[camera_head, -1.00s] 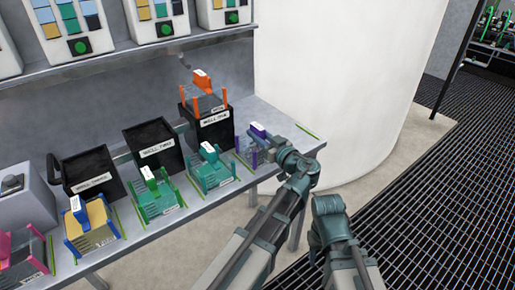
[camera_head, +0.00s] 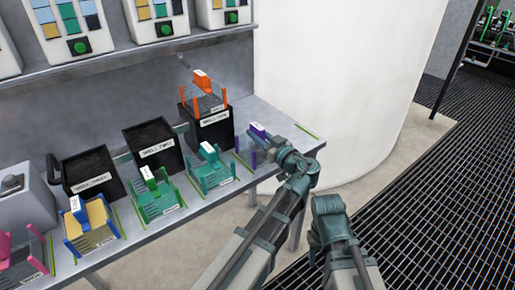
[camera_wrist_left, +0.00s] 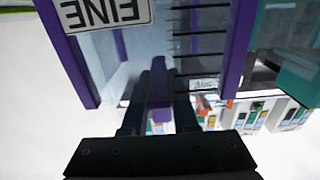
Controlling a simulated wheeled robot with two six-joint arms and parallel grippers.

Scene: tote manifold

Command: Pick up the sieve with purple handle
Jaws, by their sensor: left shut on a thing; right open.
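The sieve with the purple handle (camera_head: 257,130) is at the right end of the lower shelf, partly hidden by my left arm. My left gripper (camera_head: 270,141) is at its handle. In the left wrist view, the dark fingers of my left gripper (camera_wrist_left: 159,105) are shut on the purple handle (camera_wrist_left: 160,90). The sieve's purple side bars (camera_wrist_left: 68,55) and upside-down "FINE" label (camera_wrist_left: 103,12) also show there. I cannot tell whether the sieve still touches the shelf. My right gripper (camera_head: 328,205) is apart from the shelf at lower centre, and its fingers are hard to make out.
A teal sieve (camera_head: 210,173) is just left of the purple one. An orange sieve (camera_head: 204,100) sits on the black Well One box (camera_head: 214,126). More black boxes and sieves stand farther left on the shelf (camera_head: 200,200). A white column (camera_head: 340,90) rises behind the shelf's right end.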

